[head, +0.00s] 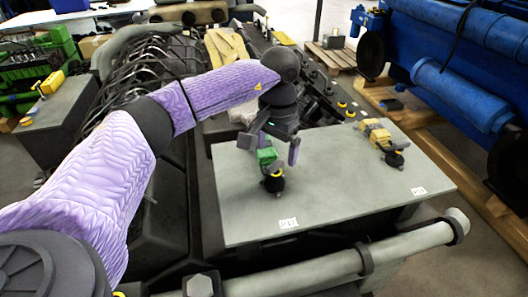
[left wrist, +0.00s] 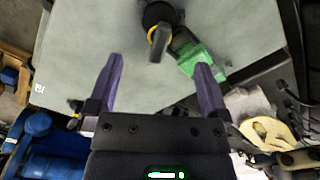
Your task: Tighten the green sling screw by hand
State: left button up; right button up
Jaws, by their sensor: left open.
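The green sling screw (head: 266,157) is a green block beside a black knob with a yellow ring (head: 273,181), on the near left of the grey plate (head: 335,200). In the left wrist view the green block (left wrist: 196,60) lies beyond the right fingertip, which partly overlaps it. The black knob with its handle (left wrist: 158,42) is ahead, between the finger lines. My left gripper (head: 276,147) is open and empty above the green piece. I cannot tell whether a finger touches it. My right gripper is not in view.
A similar yellow piece (head: 376,134) with a black knob (head: 394,158) stands at the plate's right. A grey pipe (head: 340,265) runs along the near edge. A blue engine (head: 460,90) stands at the right. The plate's middle is clear.

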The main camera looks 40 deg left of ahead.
aim_at(275, 163)
pick_arm(q)
jog(key=n+p, duration=0.1)
jog(key=n, duration=0.4)
jog(key=shift+r, duration=0.15)
jog(key=n+p, duration=0.1)
jog(key=n, duration=0.5)
jog(key=n+p, duration=0.6)
jog(key=n, duration=1)
jog(key=shift+r, duration=0.15)
jog(key=n, duration=0.3)
jog(key=shift+p, duration=0.4)
jog(key=n+p, duration=0.1)
jog(key=n, duration=0.2)
jog(key=shift+n, duration=0.8)
notch_tip(275, 163, down, 6)
jog(key=b, duration=0.4)
jog(key=shift+r+b, duration=0.1)
jog(key=shift+b, duration=0.2)
jog(key=shift+r, duration=0.1)
